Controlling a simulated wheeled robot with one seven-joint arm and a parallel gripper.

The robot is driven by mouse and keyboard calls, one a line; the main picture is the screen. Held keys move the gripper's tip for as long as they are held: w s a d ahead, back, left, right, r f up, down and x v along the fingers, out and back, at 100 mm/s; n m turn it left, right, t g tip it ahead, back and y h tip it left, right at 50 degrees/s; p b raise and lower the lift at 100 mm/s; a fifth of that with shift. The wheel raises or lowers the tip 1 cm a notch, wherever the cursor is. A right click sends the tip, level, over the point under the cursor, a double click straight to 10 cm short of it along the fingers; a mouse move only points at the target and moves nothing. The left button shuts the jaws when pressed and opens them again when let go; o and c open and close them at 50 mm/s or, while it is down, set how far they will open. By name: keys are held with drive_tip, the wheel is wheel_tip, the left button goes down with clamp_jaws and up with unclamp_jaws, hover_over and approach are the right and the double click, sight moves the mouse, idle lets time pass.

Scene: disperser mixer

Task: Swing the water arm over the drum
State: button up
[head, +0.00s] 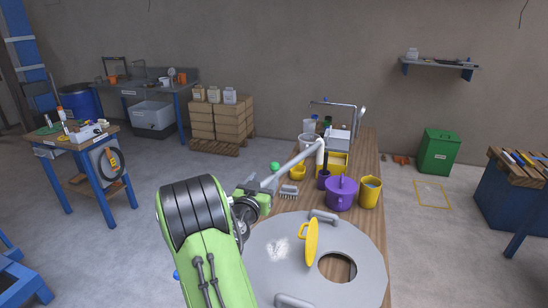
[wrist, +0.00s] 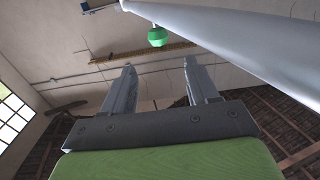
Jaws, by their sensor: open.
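The water arm (head: 293,159) is a long pale grey pipe, running from a white upright post (head: 320,152) down and left toward my gripper. A green knob (head: 275,166) shows beside the pipe. In the wrist view the pipe (wrist: 230,35) crosses the upper right, with the green knob (wrist: 157,37) under its left end. My gripper (head: 268,183) is open; in the wrist view nothing shows between its fingers (wrist: 162,80), and the knob is beyond the tips. A round grey lid (head: 365,262) with an off-centre hole is in front; I cannot tell whether the drum is under it.
A yellow plate (head: 312,242) stands up on the lid, which has grey handles. Open floor lies left of the bench.

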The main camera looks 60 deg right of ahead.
sight(273, 166)
drive_tip(key=d+p, duration=0.1)
drive_tip(key=d, duration=0.2)
drive_tip(key=w+d+p, duration=0.1)
drive_tip(key=d+p, duration=0.1)
drive_tip(key=d, duration=0.2)
drive_tip(key=d+p, duration=0.2)
drive_tip(key=d, duration=0.2)
drive_tip(key=shift+w+r, duration=0.1)
drive_tip(key=shift+w, duration=0.2)
drive_tip(key=shift+a, duration=0.1)
clamp_jaws()
